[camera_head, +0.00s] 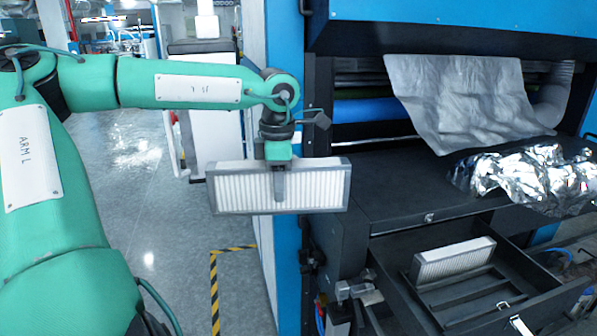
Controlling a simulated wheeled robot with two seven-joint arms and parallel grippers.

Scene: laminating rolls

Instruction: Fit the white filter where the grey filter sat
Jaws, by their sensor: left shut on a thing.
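My left gripper (283,185) is shut on a pleated filter (243,190) with off-white pleats and a grey frame. It holds the filter from above, long side level, in the air left of the machine's dark shelf. A second pleated filter (455,262), with whitish pleats and a grey edge, stands tilted in the open dark drawer (400,300) at lower right. Both filters look pale, and I cannot tell by colour which one the task calls white or grey. Dark slots (460,295) in front of the second filter look empty. My right gripper is not in view.
The blue and black machine (440,22) fills the right side. A grey sheet (455,95) hangs over its opening, and crumpled silver foil (535,175) lies on the dark shelf (375,195). Metal fittings (355,290) stand at the drawer's left. Floor at left is open.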

